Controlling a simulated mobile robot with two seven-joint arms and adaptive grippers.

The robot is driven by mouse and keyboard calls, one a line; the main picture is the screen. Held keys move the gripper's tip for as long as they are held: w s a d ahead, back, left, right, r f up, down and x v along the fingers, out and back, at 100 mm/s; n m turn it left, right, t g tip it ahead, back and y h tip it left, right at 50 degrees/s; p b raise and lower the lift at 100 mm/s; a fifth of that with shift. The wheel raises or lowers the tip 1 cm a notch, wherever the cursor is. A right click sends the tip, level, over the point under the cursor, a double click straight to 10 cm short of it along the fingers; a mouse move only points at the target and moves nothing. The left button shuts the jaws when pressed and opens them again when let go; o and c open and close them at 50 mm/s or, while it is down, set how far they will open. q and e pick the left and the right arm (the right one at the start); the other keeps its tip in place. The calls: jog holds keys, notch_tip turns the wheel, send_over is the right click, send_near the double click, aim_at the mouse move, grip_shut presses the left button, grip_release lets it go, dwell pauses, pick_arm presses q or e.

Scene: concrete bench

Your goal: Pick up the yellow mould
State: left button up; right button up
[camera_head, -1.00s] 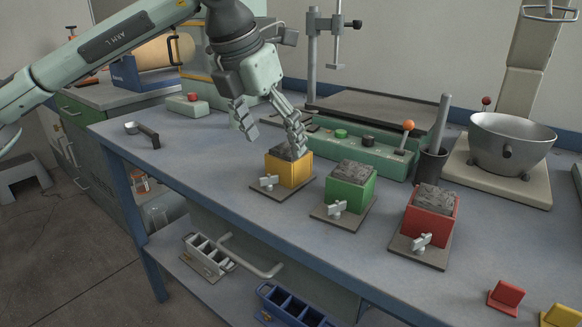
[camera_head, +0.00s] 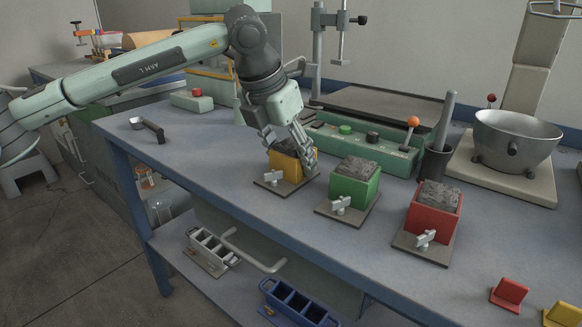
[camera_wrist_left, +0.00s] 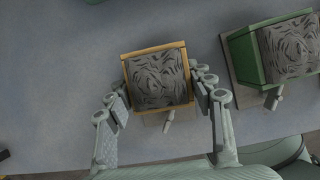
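The yellow mould (camera_head: 283,164), filled with dark grey material, stands upright on its dark base plate near the bench's front edge. My left gripper (camera_head: 290,151) is above it, pointing down, with its fingers spread to either side of the mould. In the left wrist view the mould (camera_wrist_left: 158,78) shows from above as a square yellow rim around the rough grey fill. The open fingers (camera_wrist_left: 163,93) flank it there; a gap shows at the left finger, while the right finger is very close to the wall. I cannot tell whether it touches. My right gripper is not in view.
A green mould (camera_head: 354,184) stands close to the right of the yellow one, and a red mould (camera_head: 433,214) further right. A green control box (camera_head: 362,144) lies behind. A metal bowl (camera_head: 515,143) stands at the right. The bench left of the yellow mould is mostly clear.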

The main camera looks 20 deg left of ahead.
pick_arm(q)
grip_shut()
jog(key=shift+r, duration=0.1)
jog(key=shift+r, duration=0.15)
